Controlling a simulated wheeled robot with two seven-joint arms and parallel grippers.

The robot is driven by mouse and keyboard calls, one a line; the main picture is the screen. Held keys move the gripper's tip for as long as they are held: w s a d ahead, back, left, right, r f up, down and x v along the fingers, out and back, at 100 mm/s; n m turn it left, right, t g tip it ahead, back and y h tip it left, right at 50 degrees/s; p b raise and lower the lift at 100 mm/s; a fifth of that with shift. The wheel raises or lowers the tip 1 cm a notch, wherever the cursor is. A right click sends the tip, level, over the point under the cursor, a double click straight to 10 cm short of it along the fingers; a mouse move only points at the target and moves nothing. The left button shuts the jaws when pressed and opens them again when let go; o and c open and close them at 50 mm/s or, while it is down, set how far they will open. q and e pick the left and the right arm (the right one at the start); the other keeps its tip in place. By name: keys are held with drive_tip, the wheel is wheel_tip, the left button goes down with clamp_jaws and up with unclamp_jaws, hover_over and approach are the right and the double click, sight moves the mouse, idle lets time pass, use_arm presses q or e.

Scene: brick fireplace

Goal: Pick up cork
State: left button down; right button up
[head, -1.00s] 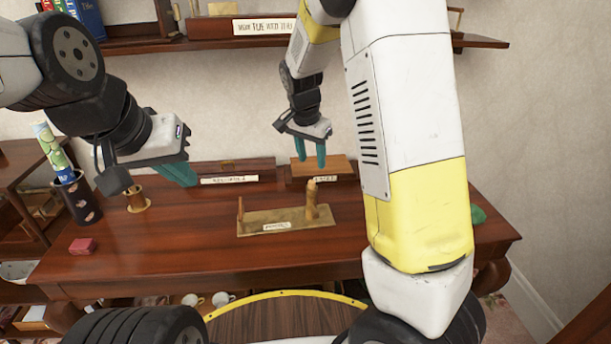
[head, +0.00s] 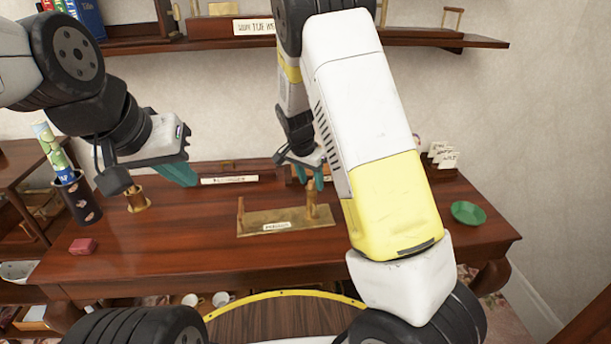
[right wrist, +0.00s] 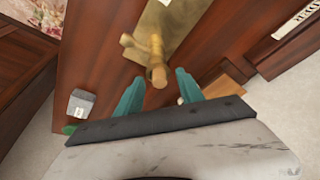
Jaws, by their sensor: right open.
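A tan, upright piece that looks like the cork (head: 311,197) stands at the right end of a brass stand (head: 268,222) on the desk. In the right wrist view this piece (right wrist: 158,74) points toward the camera between the fingertips; I cannot tell whether they touch it. The brass stand (right wrist: 166,22) lies beyond it. My right gripper (head: 313,178) is open just above that end of the stand; its two teal fingers also show in the right wrist view (right wrist: 160,86). My left gripper (head: 180,174) hangs over the desk's left side, seen side-on.
A brass pot (head: 138,200), a dark cup with rolled papers (head: 78,203) and a red box (head: 83,246) stand at the left. A green dish (head: 468,213) and a card holder (head: 440,165) are at the right. The desk's front middle is clear.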

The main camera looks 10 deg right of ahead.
clamp_jaws()
